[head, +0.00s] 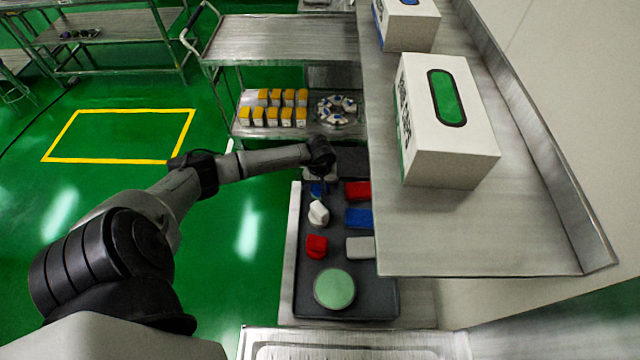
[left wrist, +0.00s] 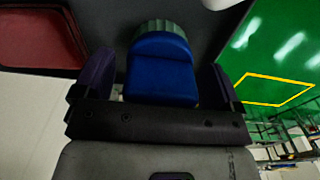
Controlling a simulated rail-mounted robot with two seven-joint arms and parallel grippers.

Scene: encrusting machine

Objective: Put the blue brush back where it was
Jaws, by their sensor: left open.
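The blue brush (head: 318,189) is at the far left part of the dark tray (head: 345,300), partly hidden under my left gripper (head: 319,176) in the head view. In the left wrist view the blue brush (left wrist: 160,68), with a ribbed grey-green end, lies between the two fingers of my left gripper (left wrist: 158,66). The fingers are open, one on each side of it. I cannot tell whether they touch it. My right gripper is not in view.
The tray also holds a white piece (head: 318,213), a red piece (head: 316,246), a green disc (head: 334,288), and red (head: 357,191), blue (head: 359,218) and white (head: 360,247) blocks. A metal shelf (head: 440,245) with white boxes (head: 445,130) overhangs the right. A cart (head: 280,40) stands behind.

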